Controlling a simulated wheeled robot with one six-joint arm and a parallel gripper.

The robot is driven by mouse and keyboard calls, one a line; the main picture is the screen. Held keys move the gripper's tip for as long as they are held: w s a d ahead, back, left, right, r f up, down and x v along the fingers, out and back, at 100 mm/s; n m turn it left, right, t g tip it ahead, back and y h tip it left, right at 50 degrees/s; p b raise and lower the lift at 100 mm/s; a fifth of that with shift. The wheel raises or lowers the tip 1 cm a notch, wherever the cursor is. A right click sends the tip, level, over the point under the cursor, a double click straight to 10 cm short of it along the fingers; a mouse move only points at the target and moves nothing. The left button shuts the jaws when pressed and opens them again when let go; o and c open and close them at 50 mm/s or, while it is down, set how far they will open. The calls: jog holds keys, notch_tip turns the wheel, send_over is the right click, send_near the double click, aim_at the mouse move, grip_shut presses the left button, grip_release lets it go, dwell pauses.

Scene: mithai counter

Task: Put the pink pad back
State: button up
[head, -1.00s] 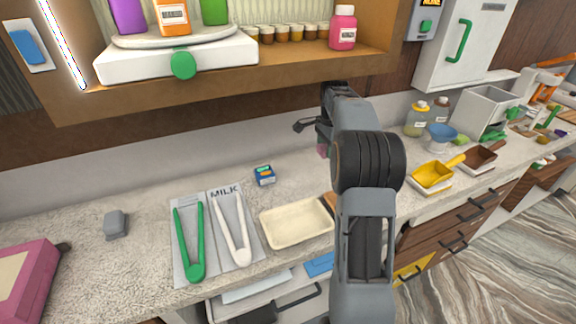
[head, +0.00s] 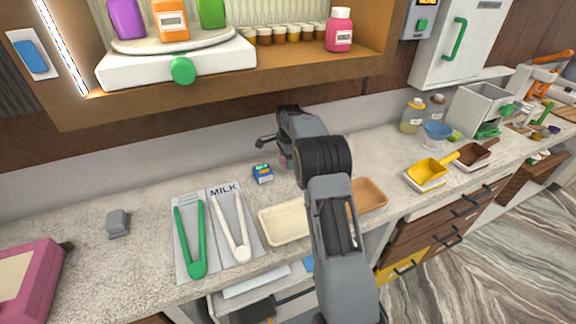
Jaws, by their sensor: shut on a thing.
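My gripper (head: 288,152) is over the counter near the back wall, mostly hidden behind my own forearm. It is shut on a small pink thing, which I take to be the pink pad (head: 284,160); only a sliver of it shows below the gripper. The pad appears just above or behind the small blue and yellow box (head: 263,173). I cannot tell whether the pad touches the counter (head: 150,185).
A cream tray (head: 284,226) and a brown tray (head: 371,194) flank my arm. Green tongs (head: 188,240) and white tongs (head: 234,228) lie on a milk sheet at left. A grey block (head: 117,223) and a magenta box (head: 45,262) stand further left. A shelf (head: 130,112) overhangs the back.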

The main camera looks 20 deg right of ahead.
jog(key=shift+f, duration=1.45)
jog(key=shift+f, duration=0.2)
jog(key=o, duration=0.9)
jog(key=shift+r, duration=0.1)
notch_tip(320, 180, up, 12)
jog(key=shift+r, duration=0.15)
